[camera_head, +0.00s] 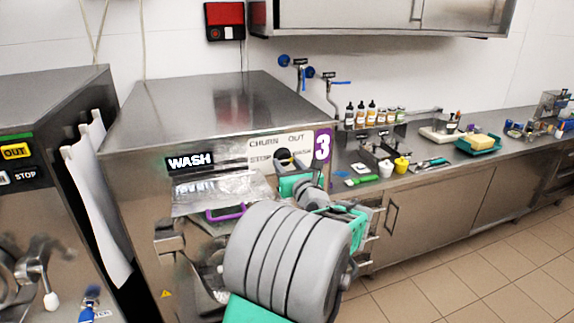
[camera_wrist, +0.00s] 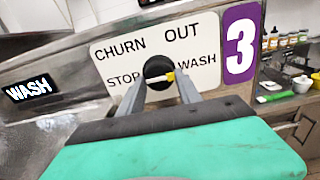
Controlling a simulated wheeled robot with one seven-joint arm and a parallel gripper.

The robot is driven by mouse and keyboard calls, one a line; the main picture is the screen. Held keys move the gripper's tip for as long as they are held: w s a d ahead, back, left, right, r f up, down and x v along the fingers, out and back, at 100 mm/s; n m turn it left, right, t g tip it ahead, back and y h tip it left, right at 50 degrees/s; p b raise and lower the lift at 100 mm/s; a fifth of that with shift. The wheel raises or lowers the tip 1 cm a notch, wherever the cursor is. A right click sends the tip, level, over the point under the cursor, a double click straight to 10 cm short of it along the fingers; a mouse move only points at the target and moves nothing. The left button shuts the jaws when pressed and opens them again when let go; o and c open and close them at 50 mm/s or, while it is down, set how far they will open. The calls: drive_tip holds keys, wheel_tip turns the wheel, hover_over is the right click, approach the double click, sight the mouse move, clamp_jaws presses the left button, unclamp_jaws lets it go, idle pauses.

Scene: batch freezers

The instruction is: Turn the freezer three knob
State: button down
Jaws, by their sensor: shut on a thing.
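The freezer three (camera_head: 215,95) is a steel cabinet with a purple "3" label. Its dark round knob (camera_wrist: 157,69) is on a white panel (camera_wrist: 120,55) marked CHURN, OUT, STOP and WASH. In the head view my gripper (camera_head: 290,168) and arm cover the lower right of the panel, and the knob (camera_head: 283,155) shows partly above the gripper.
A WASH sign (camera_head: 190,161) and a purple-handled part (camera_head: 228,212) are on the freezer front. Another freezer (camera_head: 50,95) stands at the left. A steel counter (camera_head: 450,180) with bottles, white and yellow cups and tools runs right. Open tiled floor (camera_head: 490,270) lies in front of it.

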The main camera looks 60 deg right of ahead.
drive_tip(key=c, duration=0.9)
unclamp_jaws()
drive_tip(key=shift+o, duration=0.2)
drive_tip(key=b+v, duration=0.2)
drive_tip(key=v, duration=0.5)
drive_tip(key=shift+s+a, duration=0.3)
